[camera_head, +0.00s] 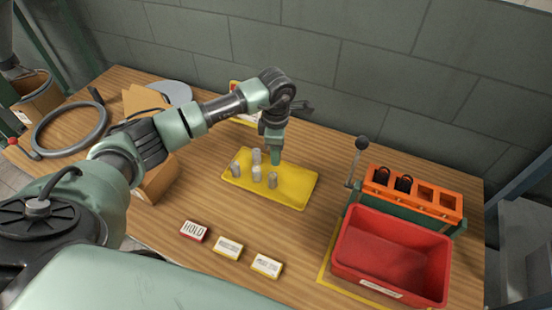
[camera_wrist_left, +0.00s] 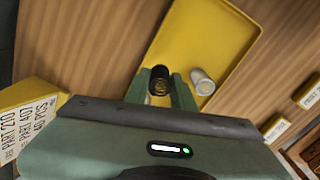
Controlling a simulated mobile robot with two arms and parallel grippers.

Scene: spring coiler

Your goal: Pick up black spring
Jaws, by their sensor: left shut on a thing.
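My left gripper (camera_head: 275,157) reaches down over the yellow tray (camera_head: 300,190), at its far side. In the left wrist view the fingers of my left gripper (camera_wrist_left: 160,88) are shut on a dark, black-looking spring (camera_wrist_left: 159,75), which stands between them over the tray (camera_wrist_left: 207,30). In the head view this spring is hidden by the gripper. A pale grey spring (camera_wrist_left: 203,82) is just right of the fingers in the wrist view. Several grey springs (camera_head: 257,174) stand on the tray in the head view. My right gripper is not in view.
An orange rack (camera_head: 427,192) at the right holds two black springs (camera_head: 404,183). A red bin (camera_head: 390,255) stands in front of it. Label blocks, including a red HOLD block (camera_head: 194,231), lie near the front. A cardboard box (camera_head: 157,183) stands left of the tray.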

